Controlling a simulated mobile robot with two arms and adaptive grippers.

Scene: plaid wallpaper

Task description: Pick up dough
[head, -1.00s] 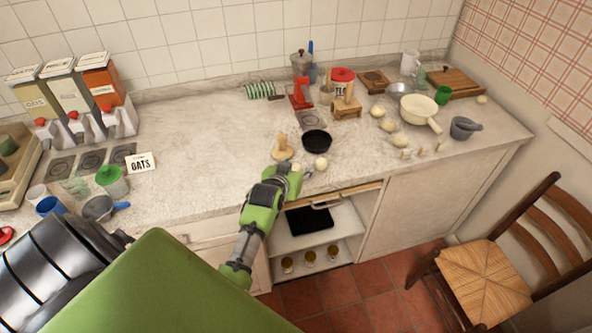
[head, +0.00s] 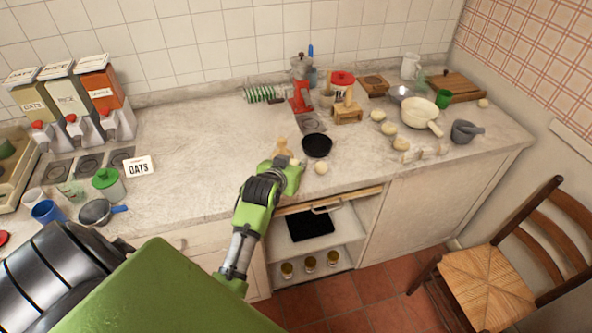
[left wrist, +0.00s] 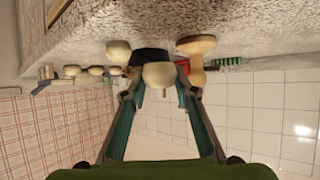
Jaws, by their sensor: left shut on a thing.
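My left gripper (head: 292,164) is over the front part of the counter, with its fingers shut on a pale round dough piece (left wrist: 159,75). In the left wrist view the dough sits between the two fingertips. In the head view it is mostly hidden by the hand. Another pale dough ball (head: 321,167) lies on the counter just right of the hand. It also shows in the left wrist view (left wrist: 118,51). Several more pale dough pieces (head: 389,129) lie farther right. My right gripper is not in view.
A black bowl (head: 317,145) and a wooden stamp-like tool (head: 283,147) stand just behind the hand. A red grinder (head: 302,97) stands farther back. A cream pan (head: 419,112) and a grey mortar (head: 465,131) are at the right.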

